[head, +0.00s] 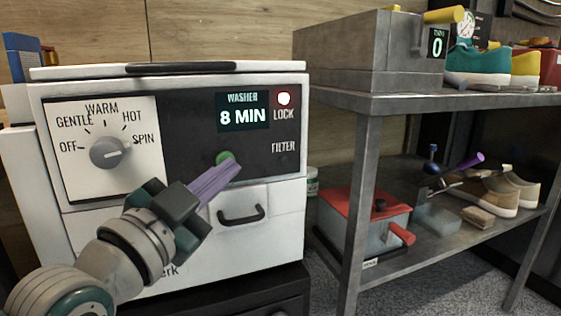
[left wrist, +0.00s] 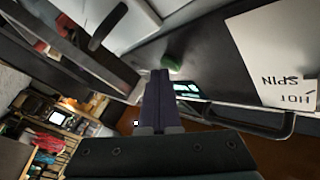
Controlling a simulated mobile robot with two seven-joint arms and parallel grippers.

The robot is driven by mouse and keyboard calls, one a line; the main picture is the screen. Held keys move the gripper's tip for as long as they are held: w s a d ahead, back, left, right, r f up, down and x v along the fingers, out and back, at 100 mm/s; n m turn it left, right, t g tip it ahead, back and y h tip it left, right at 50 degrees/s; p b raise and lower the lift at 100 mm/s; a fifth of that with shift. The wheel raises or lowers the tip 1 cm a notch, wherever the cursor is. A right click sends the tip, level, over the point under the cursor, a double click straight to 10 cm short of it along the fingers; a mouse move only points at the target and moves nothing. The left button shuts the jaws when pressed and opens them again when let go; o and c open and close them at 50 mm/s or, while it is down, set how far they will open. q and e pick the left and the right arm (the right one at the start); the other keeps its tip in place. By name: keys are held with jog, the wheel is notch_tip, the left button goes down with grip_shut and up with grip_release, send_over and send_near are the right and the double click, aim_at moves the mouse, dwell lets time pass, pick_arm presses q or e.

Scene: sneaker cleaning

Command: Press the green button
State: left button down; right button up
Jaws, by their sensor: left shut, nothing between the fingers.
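The green button (head: 224,157) is on the dark front panel of the white washer (head: 270,225), below the display (head: 243,112) that reads 8 MIN. My left gripper (head: 232,166) is shut and empty, its purple fingers pointing at the panel. Its tips are at the button's lower right edge in the head view and partly cover it. In the left wrist view the green button (left wrist: 172,62) stands out just beyond the shut fingertips (left wrist: 160,74). I cannot tell whether they touch it. My right gripper is not in view.
A black handle (head: 241,214) sits below the panel. A grey metal shelf (head: 400,98) with shoes and a red-lidded box (head: 362,205) stands at the right.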

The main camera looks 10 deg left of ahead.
pick_arm(q)
jog(key=shift+s+d+p, duration=0.5)
jog(key=shift+s+p, duration=0.15)
jog(key=shift+s, duration=0.1)
jog(key=shift+r, duration=0.1)
jog(key=shift+s+d+p, duration=0.7)
jog(key=shift+s, duration=0.35)
jog(key=shift+s+d+p, duration=0.7)
jog(key=shift+s, duration=0.35)
